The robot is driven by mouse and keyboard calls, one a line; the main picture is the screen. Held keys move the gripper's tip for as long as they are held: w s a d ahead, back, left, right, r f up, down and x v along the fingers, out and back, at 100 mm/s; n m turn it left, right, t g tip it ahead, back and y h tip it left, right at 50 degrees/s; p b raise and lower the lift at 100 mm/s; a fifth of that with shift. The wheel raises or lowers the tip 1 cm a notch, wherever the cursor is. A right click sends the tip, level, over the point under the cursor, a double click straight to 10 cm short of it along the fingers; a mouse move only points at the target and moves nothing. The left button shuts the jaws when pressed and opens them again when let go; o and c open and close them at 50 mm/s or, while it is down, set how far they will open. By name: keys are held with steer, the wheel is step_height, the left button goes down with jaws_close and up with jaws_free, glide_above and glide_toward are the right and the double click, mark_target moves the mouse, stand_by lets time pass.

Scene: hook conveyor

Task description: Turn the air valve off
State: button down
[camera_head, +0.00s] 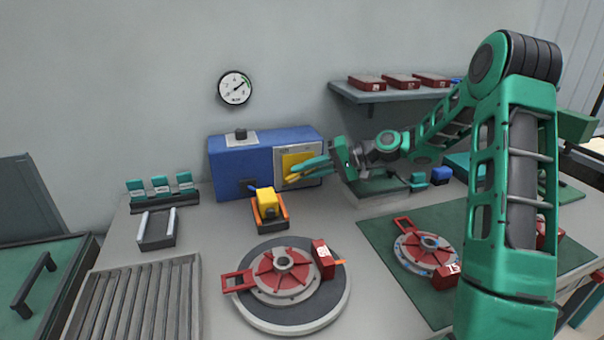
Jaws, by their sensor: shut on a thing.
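A blue box (240,168) stands against the back wall. On its right front is a grey plate with a yellow panel (296,158), which I take to be the air valve. My gripper (302,172) reaches in from the right with its teal fingers at this panel. It is shut on a yellow handle (293,179) at the panel's lower front; the fingers hide part of it, so its exact angle is hard to tell. A round gauge (235,88) hangs on the wall above, its needle pointing up and right.
An orange and black holder (270,222) with a yellow block stands before the box. A round turntable (332,300) carries a red fixture; a similar fixture (425,250) lies on a green mat. A shelf (372,96) with red boxes is behind my arm. Slatted rollers (140,300) lie front left.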

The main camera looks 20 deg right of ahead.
steer(key=shift+d+f+m+t+y, duration=0.2)
steer(key=shift+m+t+y, duration=0.15)
steer(key=shift+y, duration=0.45)
steer(key=c, duration=1.6)
jaws_free()
steer(key=shift+c, duration=0.2)
steer(key=shift+a, duration=0.1)
steer(key=v, duration=1)
steer(key=shift+d, duration=0.4)
